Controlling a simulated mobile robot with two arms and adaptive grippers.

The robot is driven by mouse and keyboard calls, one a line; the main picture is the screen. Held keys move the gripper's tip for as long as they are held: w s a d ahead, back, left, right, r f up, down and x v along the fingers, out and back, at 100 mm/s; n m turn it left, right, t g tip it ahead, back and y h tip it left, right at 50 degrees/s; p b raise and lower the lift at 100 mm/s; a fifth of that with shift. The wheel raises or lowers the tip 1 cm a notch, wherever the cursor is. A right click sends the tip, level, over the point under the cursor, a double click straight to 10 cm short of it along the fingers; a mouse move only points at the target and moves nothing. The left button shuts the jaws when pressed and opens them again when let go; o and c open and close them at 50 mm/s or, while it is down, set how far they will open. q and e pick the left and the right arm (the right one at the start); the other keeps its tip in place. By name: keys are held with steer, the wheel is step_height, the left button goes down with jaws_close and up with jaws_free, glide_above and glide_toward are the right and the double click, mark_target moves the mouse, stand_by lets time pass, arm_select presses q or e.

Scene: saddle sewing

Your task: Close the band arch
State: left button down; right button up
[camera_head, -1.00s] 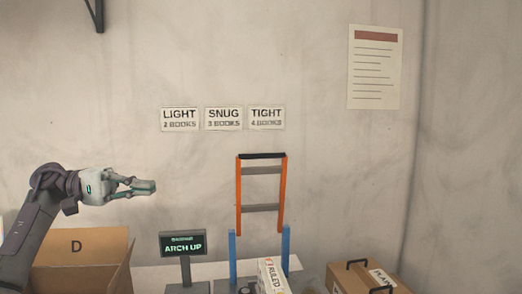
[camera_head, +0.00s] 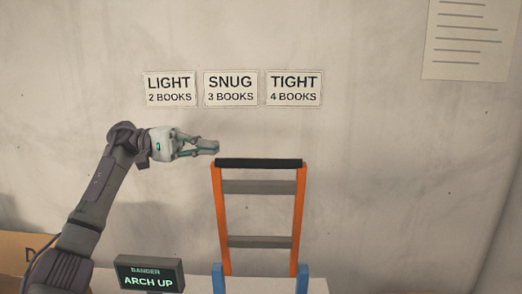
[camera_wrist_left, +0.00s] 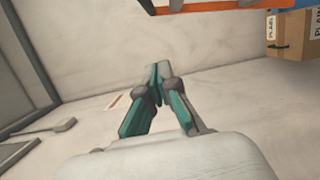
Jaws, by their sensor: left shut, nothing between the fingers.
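The band arch (camera_head: 300,208) stands upright in the head view, an orange frame with grey crossbars and a black top bar (camera_head: 259,163), on blue posts (camera_head: 302,279). A dark display (camera_head: 150,274) reads "ARCH UP". My left gripper (camera_head: 216,147) is shut and empty, just up and left of the arch's top left corner in the picture. Whether it touches the bar cannot be told, but a small gap seems to show. In the left wrist view the closed fingers (camera_wrist_left: 157,72) show, with part of the orange arch (camera_wrist_left: 215,5) at the top edge. My right gripper is out of view.
Three wall signs hang behind: LIGHT (camera_head: 170,89), SNUG (camera_head: 231,89) and TIGHT (camera_head: 294,89). A cardboard box (camera_head: 22,252) is at the lower left. Another box (camera_wrist_left: 294,34) shows in the left wrist view. The space right of the arch looks clear.

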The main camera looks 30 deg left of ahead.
arm_select(q)
steer(key=s+d+p, duration=0.2)
steer(key=d+p, duration=0.4)
steer(key=d, duration=0.5)
steer(key=shift+s+d+r, duration=0.15)
steer(key=shift+s, duration=0.1)
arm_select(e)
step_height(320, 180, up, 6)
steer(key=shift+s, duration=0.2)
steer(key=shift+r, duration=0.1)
